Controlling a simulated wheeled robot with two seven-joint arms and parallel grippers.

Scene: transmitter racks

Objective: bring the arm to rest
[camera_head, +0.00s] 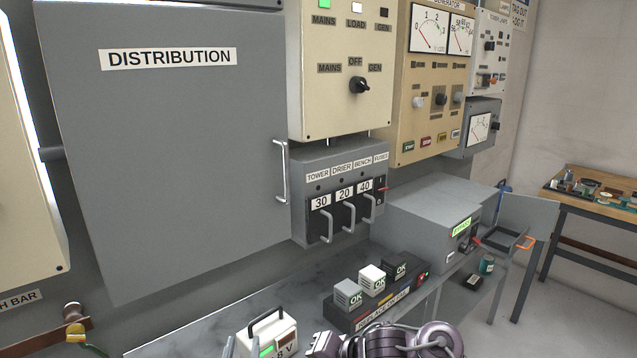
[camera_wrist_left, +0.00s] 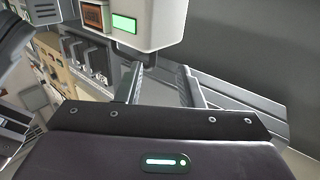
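A pale meter box (camera_head: 268,338) with a black handle and a green display stands at the front of the bench in the head view. It also shows beyond the fingers in the left wrist view (camera_wrist_left: 146,24). I cannot tell whether a finger touches it.
The distribution cabinet (camera_head: 170,150) and the fuse panel (camera_head: 340,195) stand behind the bench. A dark tray (camera_head: 345,318) holds several fuse blocks marked OK. A grey unit (camera_head: 430,215) stands further right. The bench's left part (camera_head: 205,332) is clear.

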